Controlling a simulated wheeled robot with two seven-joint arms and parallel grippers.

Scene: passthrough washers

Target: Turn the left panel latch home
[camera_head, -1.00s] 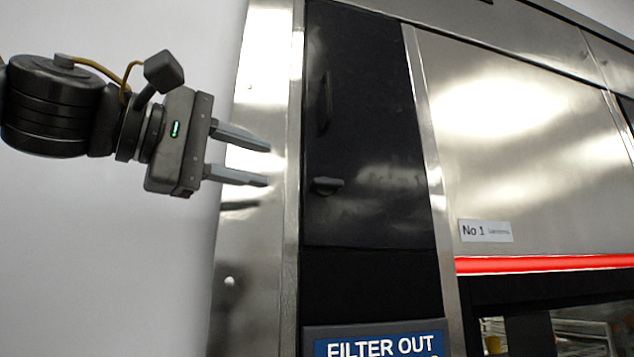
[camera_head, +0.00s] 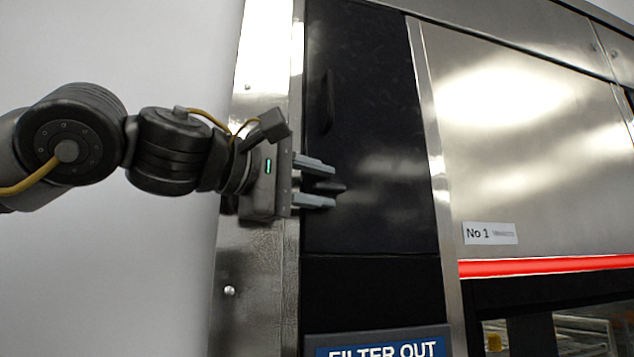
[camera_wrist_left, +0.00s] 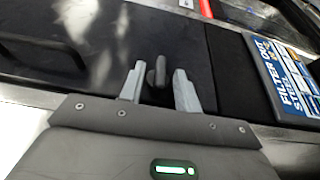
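The left panel (camera_head: 375,110) is a black door in the steel machine front, and it looks shut. Its latch (camera_head: 335,187) is a small dark knob low on the panel's left side, with its handle lying roughly level. My left gripper (camera_head: 325,186) is open, with one finger above the latch and one below it. In the left wrist view the latch (camera_wrist_left: 157,72) stands between the two open fingertips (camera_wrist_left: 158,88), with a gap visible on each side. My right gripper is not in view.
A dark recessed-looking handle (camera_head: 327,102) is above the latch, and it also shows in the left wrist view (camera_wrist_left: 40,52). A blue "FILTER OUT" sign (camera_head: 385,348) is below the panel. A red strip (camera_head: 545,266) crosses the machine at right. Plain wall lies left.

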